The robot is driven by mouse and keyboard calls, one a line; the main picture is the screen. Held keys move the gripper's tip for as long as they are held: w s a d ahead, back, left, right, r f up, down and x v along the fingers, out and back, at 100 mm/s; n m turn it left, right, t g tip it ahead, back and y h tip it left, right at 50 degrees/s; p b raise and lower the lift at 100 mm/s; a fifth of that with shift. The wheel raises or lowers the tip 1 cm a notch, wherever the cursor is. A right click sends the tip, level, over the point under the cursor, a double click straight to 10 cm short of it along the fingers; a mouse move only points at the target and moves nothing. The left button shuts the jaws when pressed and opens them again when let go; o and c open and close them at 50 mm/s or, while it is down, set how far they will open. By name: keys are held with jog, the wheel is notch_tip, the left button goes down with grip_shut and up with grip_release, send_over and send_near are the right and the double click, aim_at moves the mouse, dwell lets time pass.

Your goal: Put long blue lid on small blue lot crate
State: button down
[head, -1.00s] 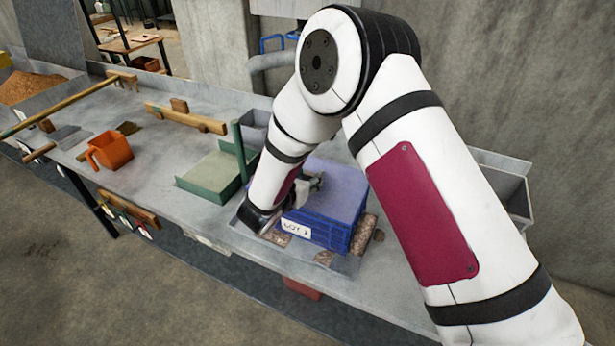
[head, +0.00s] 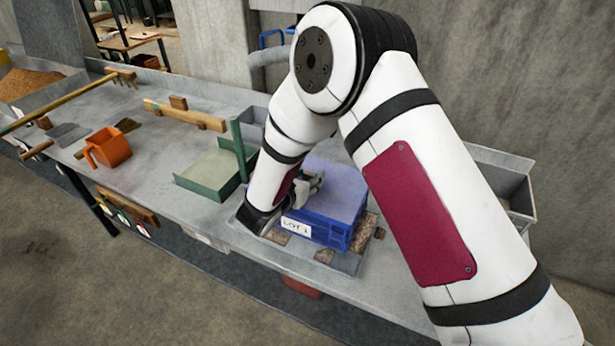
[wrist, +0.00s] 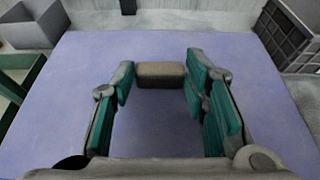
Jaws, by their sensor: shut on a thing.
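The long blue lid (head: 338,182) is a flat violet-blue panel lying over the small blue lot crate (head: 328,234), which has a white label on its front. The lid looks level and lined up with the crate; I cannot tell whether a thin gap is left between them. My gripper (wrist: 160,80) is above the lid, shut on its brownish block handle (wrist: 160,72) between the green-padded fingers. The lid (wrist: 75,75) fills most of the wrist view and hides the crate beneath it. My arm hides the lid's left part in the head view.
The crate stands in a shallow grey tray (head: 345,263) with brown pieces. A green tray (head: 205,188) is to the left, with an orange jug (head: 108,148) farther left. A dark slatted crate (wrist: 290,32) and a grey bin (wrist: 32,25) stand beyond the lid.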

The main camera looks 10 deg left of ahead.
jog(key=c, duration=0.8)
grip_release()
jog(key=shift+f, duration=0.1)
jog(key=shift+c, duration=0.2)
jog(key=shift+s, duration=0.15)
